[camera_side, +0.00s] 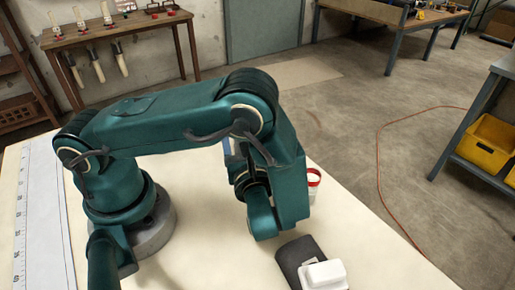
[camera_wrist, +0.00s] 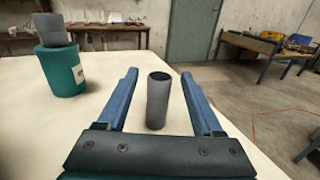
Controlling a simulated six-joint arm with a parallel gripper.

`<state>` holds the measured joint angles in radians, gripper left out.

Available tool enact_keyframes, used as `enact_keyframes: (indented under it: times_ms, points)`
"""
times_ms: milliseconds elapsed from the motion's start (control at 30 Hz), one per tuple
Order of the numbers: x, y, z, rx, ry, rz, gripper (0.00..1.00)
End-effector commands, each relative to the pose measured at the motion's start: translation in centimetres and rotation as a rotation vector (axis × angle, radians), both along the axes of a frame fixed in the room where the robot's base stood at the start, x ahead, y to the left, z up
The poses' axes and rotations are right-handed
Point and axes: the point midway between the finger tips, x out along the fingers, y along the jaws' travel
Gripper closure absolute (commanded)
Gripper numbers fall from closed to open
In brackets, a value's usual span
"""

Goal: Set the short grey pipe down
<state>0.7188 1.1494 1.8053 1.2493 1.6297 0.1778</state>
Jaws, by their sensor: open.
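The short grey pipe (camera_wrist: 157,103) stands upright on the pale tabletop in the wrist view. My gripper (camera_wrist: 159,74) is open, with one blue finger on each side of the pipe. Gaps show between the pipe and both fingers in that view. In the side view my arm hides the pipe and most of the gripper.
In the wrist view a teal pot-like holder (camera_wrist: 62,72) with another grey cylinder (camera_wrist: 50,29) in its top stands to the left. The side view shows a red-rimmed white cup (camera_side: 314,182) behind my arm and a dark and white object (camera_side: 322,273) near the front edge.

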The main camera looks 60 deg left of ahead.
Motion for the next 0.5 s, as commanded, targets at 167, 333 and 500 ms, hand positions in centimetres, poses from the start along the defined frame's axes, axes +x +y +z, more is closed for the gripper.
enact_keyframes:
  times_ms: [167,333,500]
  points:
    - [0.0,0.0,2.4,-0.002,-0.004,0.000,0.32]
    - [0.0,0.0,3.7,-0.001,-0.002,0.000,0.32]
    - [-0.5,0.6,4.4,-0.044,-0.017,0.043,0.32]
